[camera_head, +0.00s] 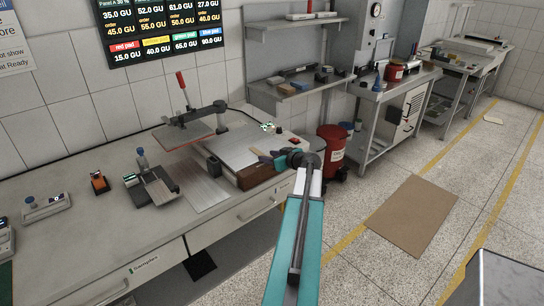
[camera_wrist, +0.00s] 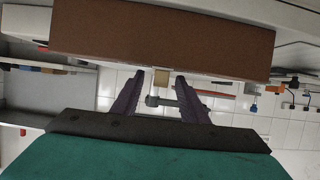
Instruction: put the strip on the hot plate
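My gripper (camera_head: 264,157) is at the right end of the bench, beside a brown block (camera_head: 256,176) at the edge of a flat metal-topped unit (camera_head: 232,147). This unit may be the hot plate, but I cannot be sure. In the wrist view my gripper (camera_wrist: 159,78) shows two purple fingers, spread apart, with the brown block (camera_wrist: 160,38) close in front of their tips. A small tan square (camera_wrist: 161,77) shows between the tips against the block's edge. I cannot tell whether it is the strip or whether the fingers touch it. No strip is clearly recognisable elsewhere.
A press with a red lever (camera_head: 182,90) stands behind the metal unit. Small devices (camera_head: 99,181) and a sample stand (camera_head: 152,184) are on the bench (camera_head: 90,240) to the left. A red bin (camera_head: 331,148) stands right of the bench. The bench front is clear.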

